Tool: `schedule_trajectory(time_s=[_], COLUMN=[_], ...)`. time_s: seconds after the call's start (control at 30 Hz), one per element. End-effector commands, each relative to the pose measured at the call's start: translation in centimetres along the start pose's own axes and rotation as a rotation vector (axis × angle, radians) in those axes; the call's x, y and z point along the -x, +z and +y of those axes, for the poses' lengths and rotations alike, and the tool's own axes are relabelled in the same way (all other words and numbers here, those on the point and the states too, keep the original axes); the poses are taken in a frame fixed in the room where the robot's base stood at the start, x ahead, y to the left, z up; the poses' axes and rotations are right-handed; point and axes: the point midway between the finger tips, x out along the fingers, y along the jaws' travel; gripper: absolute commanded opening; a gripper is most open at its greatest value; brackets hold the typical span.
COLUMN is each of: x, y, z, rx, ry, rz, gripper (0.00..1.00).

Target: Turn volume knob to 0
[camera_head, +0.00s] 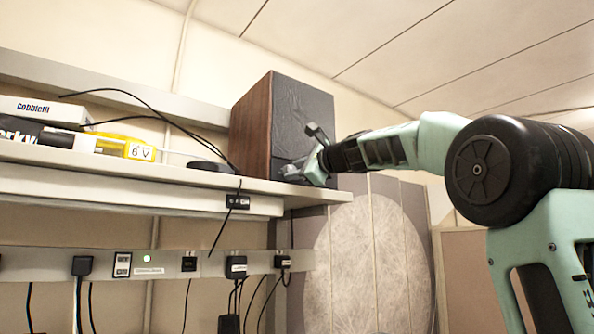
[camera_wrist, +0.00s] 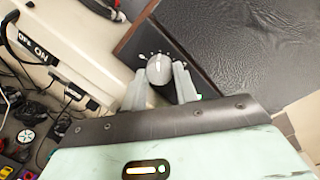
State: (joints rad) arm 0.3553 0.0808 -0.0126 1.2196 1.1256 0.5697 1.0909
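The speaker (camera_head: 255,125) has brown wood sides and a dark front, and stands at the right end of the shelf. The volume knob (camera_wrist: 158,70) is a round silver dial with a pale pointer line, on the dark lower front panel with small tick marks around it. In the wrist view its pointer stands close to upright. My gripper (camera_wrist: 160,78) is open, with one grey finger on each side of the knob. I cannot tell whether the fingers touch it. In the head view my gripper (camera_head: 312,165) is at the speaker's lower front and hides the knob.
The shelf (camera_head: 200,178) holds boxes (camera_head: 45,110), a yellow 6 V battery (camera_head: 125,147) and loose black cables (camera_head: 150,108) left of the speaker. A power strip (camera_head: 208,264) with several plugs runs below. The space in front of the speaker holds only my arm.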

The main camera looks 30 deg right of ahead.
Motion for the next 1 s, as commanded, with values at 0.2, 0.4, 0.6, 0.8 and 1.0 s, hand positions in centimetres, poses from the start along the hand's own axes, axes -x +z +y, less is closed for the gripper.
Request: schedule_trajectory(time_s=[0.2,0.4,0.6,0.8,1.0], x=[0.00,-0.03,-0.06,-0.05,-0.07], y=[-0.02,-0.02,0.04,0.14,0.16], z=[0.07,0.06,0.10,0.02,-0.01], rx=[0.023,0.112,0.269,0.460,0.644], ry=[0.004,0.012,0.027,0.044,0.061], rz=[0.001,0.005,0.013,0.024,0.035], gripper=[0.07,0.07,0.07,0.07,0.07])
